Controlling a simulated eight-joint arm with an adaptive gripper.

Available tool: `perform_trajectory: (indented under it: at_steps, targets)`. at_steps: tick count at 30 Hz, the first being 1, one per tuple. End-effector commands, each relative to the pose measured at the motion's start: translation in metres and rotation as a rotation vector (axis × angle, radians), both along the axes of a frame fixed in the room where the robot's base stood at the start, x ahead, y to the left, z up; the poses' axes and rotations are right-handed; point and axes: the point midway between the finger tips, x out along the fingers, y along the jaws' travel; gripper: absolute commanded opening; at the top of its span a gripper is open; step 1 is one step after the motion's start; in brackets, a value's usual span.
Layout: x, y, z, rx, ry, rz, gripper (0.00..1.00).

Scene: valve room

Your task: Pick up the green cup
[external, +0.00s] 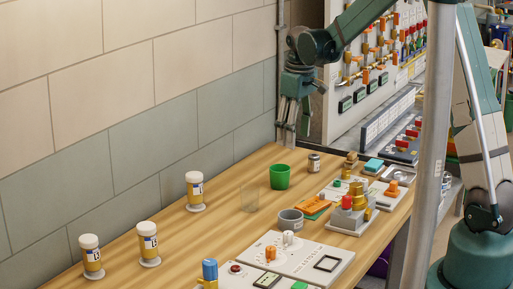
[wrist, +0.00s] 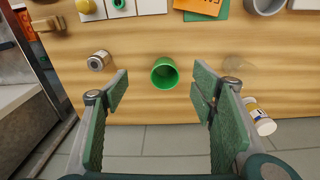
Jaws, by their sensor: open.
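The green cup (external: 280,176) stands upright on the wooden table near its far end. In the wrist view the green cup (wrist: 164,73) shows from above with its open mouth visible, empty, between and beyond the two fingers. My gripper (external: 291,128) hangs above the table's far end, pointing down, above the cup's level. In the wrist view my gripper (wrist: 160,88) is open, its green pads wide apart with nothing between them touching. The cup is apart from both fingers.
A small can (external: 314,163) and a clear glass (external: 250,198) stand on either side of the cup. The tiled wall (external: 150,130) runs along the table's back.

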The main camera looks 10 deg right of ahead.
Motion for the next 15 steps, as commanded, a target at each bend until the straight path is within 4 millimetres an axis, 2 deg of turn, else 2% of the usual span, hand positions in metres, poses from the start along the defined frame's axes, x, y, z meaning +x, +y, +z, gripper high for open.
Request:
perform_trajectory:
  at_steps: [3,9,15]
  targets:
    - [0.011,0.013,-0.023,-0.007,0.021,0.028,0.57]
    - [0.024,0.030,-0.054,-0.017,0.052,0.068,0.57]
    - [0.030,0.038,-0.070,-0.021,0.066,0.089,0.57]
